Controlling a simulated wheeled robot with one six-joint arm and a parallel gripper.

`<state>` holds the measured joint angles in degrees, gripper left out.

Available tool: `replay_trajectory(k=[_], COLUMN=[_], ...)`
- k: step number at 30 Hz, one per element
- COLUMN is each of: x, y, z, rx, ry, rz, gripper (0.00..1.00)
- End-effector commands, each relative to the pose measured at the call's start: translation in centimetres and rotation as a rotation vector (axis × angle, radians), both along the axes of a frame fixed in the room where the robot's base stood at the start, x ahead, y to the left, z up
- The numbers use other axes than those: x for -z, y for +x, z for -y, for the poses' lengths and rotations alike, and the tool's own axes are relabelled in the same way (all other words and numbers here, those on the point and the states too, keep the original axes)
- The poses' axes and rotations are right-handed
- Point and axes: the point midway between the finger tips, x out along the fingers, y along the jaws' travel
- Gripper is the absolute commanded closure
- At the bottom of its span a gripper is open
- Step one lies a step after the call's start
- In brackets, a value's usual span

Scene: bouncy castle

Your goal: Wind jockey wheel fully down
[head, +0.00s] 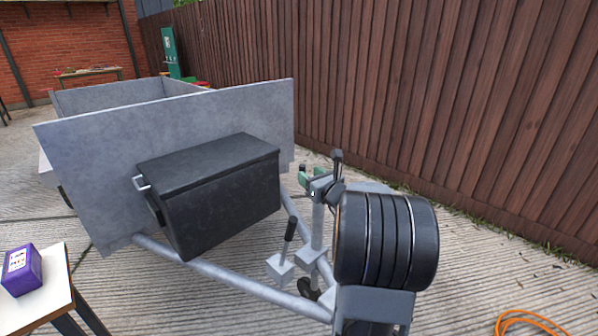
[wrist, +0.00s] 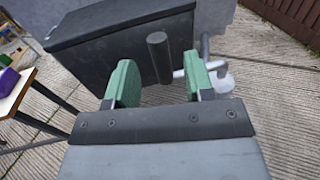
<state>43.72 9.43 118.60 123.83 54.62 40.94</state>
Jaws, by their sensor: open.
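The jockey wheel post (head: 317,228) stands upright on the trailer's drawbar, with a dark wheel (head: 308,288) low down, partly hidden. My gripper (head: 311,173) is at the top of the post, its green fingers apart. In the wrist view, a black cylindrical grip (wrist: 158,57) shows in the gap between the open fingers of my gripper (wrist: 160,72), with a grey crank arm (wrist: 192,71) running right from it. The fingers are not closed on the grip. I cannot tell whether the grip is between the fingertips or just beyond them.
A black toolbox (head: 215,195) sits on the drawbar before the grey trailer (head: 190,115). A lever with a black grip (head: 290,229) stands left of the post. A table (head: 40,305) with a purple box (head: 21,270) is at left. An orange hose (head: 528,322) lies at right.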

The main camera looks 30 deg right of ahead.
Motion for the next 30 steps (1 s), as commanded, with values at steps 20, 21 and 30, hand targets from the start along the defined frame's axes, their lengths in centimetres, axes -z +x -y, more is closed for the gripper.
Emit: replay_trajectory(k=[20, 21, 30], x=[0.0, 0.0, 0.0], y=[6.2, 6.2, 6.2], z=[0.1, 0.1, 0.1], rx=[0.000, 0.000, 0.000], ry=[0.000, 0.000, -0.001], rz=[-0.001, -0.001, -0.001], gripper=[0.52, 0.52, 0.66])
